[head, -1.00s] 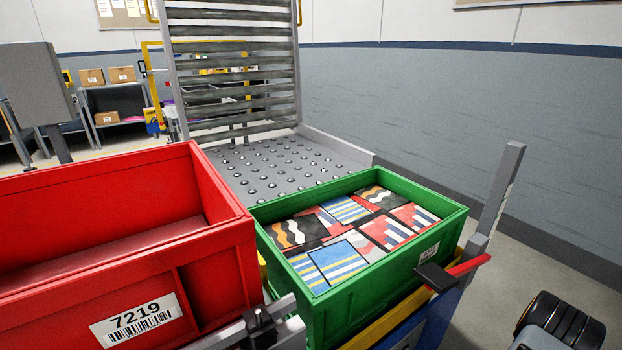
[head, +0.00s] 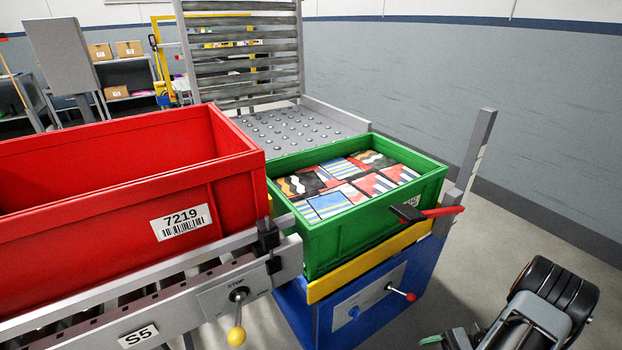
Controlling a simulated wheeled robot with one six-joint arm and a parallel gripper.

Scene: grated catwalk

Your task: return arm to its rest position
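Part of my arm (head: 545,305), dark with a light grey link, shows at the lower right corner in the head view. It is over the floor, to the right of the blue stand and apart from it. I cannot make out gripper fingers; the end of the arm is not visible here.
A red crate (head: 110,195) labelled 7219 rests on a roller conveyor (head: 165,296) at left. A green crate (head: 355,237) of patterned flat packs sits on a blue stand (head: 335,312) with a red-handled lever (head: 425,213). Bare floor (head: 525,226) lies right.

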